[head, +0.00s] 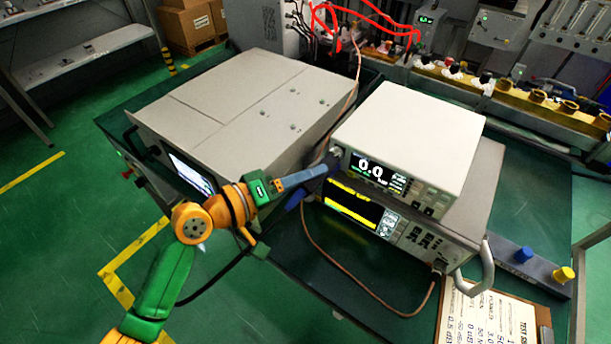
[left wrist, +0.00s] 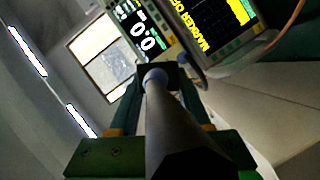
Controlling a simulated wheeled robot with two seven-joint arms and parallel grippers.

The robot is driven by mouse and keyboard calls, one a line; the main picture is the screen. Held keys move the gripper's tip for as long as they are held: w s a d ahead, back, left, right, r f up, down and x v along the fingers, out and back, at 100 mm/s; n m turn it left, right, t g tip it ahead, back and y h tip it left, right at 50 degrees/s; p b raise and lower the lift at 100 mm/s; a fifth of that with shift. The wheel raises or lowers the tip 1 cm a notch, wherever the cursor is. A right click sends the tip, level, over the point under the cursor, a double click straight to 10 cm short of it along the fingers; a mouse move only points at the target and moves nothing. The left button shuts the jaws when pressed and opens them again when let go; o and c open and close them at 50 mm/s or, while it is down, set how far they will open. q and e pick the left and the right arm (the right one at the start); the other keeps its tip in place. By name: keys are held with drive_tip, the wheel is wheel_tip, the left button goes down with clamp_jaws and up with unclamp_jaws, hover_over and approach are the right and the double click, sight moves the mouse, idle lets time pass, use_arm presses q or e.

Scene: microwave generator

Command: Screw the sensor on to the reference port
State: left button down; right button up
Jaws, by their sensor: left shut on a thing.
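The white power meter (head: 415,135) shows 0.0 on its display and sits on top of a larger instrument with a yellow-lit screen (head: 352,203). A small round silvery port (head: 337,152) shows at the left end of its front panel. My left gripper (head: 316,175) is shut on the sensor and points at this port. In the left wrist view the sensor (left wrist: 180,135) is a long grey cylinder between my jaws, with a blue ring (left wrist: 155,77) at its far end. The fingers hide most of the sensor in the head view. I cannot tell whether its tip touches the port.
A large grey cabinet (head: 235,105) stands on the bench left of the meter. A copper-coloured cable (head: 365,290) loops in front of the lower instrument. A printed board (head: 490,320) and a rail with blue and yellow caps (head: 520,265) lie at the right.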

use_arm(q)
drive_tip(key=shift+r, duration=0.1)
drive_tip(key=c, duration=0.7)
unclamp_jaws()
drive_tip(key=o, duration=0.4)
drive_tip(key=shift+w, duration=0.1)
drive_tip(key=shift+d, duration=0.1)
drive_tip(key=b+v, duration=0.1)
drive_tip(key=v, duration=0.6)
drive_tip(key=shift+b, duration=0.4)
